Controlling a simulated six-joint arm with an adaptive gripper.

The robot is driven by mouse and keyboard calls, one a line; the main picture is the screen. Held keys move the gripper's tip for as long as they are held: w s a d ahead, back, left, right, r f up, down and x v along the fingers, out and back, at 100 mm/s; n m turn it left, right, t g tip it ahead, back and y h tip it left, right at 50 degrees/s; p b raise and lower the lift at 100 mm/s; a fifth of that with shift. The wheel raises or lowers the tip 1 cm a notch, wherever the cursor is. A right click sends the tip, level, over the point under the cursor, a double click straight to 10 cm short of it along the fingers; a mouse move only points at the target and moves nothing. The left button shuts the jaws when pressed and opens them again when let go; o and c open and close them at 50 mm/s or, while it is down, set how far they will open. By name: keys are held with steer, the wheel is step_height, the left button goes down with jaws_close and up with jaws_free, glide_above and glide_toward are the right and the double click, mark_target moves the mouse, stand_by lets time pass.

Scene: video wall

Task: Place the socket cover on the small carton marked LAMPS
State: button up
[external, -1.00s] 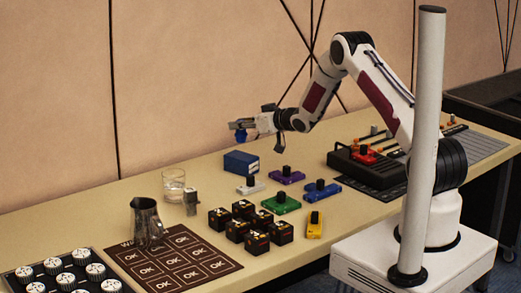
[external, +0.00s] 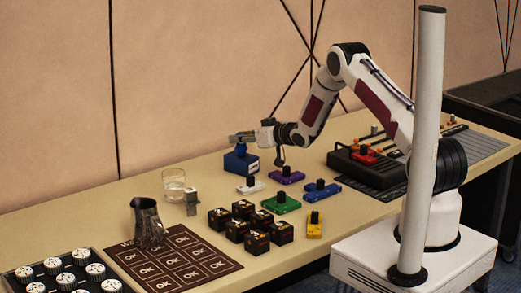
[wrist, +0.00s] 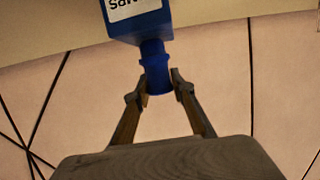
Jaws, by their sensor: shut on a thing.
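My gripper (external: 240,137) is shut on a small blue piece, which I take to be the socket cover (external: 241,149), above the back of the table. Directly below it stands a small blue carton (external: 241,166). In the wrist view the fingers (wrist: 159,83) pinch the round blue cover (wrist: 157,75), whose other end meets or overlaps the blue carton (wrist: 140,36). Contact between them is not clear. A white label on the carton is cut off by the frame edge, and the word LAMPS is not readable.
White (external: 250,188), purple (external: 287,178), green (external: 281,204) and blue (external: 321,191) blocks with black knobs sit right and in front of the carton. Several black cubes (external: 219,219), a glass (external: 173,186) and a metal pitcher (external: 146,220) stand to the front left.

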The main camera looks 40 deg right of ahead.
steer(key=shift+f, duration=0.1)
stand_by(0.3)
steer(key=o, duration=0.8)
steer(key=shift+s+d+r, duration=0.1)
steer(key=shift+s+r, duration=0.2)
steer(key=shift+s, duration=0.15)
steer(key=v, duration=1.1)
steer(key=shift+r, duration=0.1)
stand_by(0.4)
